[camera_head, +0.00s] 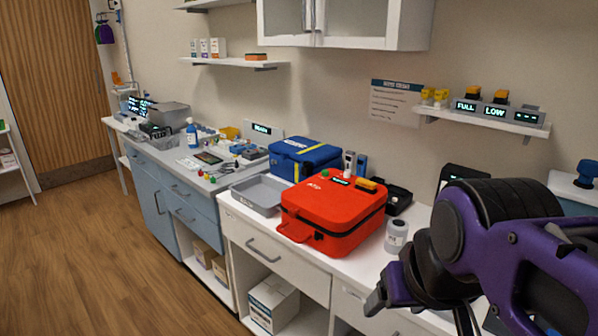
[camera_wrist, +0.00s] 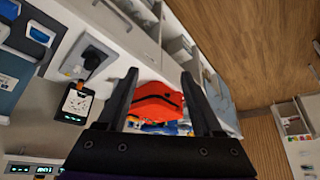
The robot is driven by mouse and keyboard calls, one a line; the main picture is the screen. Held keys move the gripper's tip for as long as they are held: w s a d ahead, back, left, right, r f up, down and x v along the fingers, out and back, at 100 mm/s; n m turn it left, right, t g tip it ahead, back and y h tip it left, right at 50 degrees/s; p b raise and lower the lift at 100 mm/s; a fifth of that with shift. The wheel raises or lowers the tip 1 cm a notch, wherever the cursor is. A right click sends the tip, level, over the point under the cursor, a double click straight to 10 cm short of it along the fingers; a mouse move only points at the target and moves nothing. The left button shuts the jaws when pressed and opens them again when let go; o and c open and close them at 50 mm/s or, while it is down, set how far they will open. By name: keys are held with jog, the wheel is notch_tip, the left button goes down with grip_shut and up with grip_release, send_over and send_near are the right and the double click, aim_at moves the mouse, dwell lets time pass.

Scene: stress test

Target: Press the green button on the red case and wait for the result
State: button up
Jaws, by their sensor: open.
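The red case (camera_head: 330,215) stands closed on the white counter in the head view, with a handle at its front. The green button (camera_head: 324,172) is small and sits at the back left of its lid, beside a small dark display (camera_head: 341,181) and a yellow-orange part (camera_head: 366,184). My gripper (camera_head: 378,290) is to the right of the case and nearer the camera, apart from it. In the wrist view my gripper (camera_wrist: 160,95) is open and empty, with the red case (camera_wrist: 158,103) showing beyond and between its fingers. The button cannot be made out there.
A grey tray (camera_head: 257,196) is left of the case and a blue case (camera_head: 303,157) is behind it. A white jar (camera_head: 396,236) stands between the red case and my arm. A wall shelf (camera_head: 482,121) with displays hangs above right. Space above the red case is clear.

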grip_shut()
dwell(1.4)
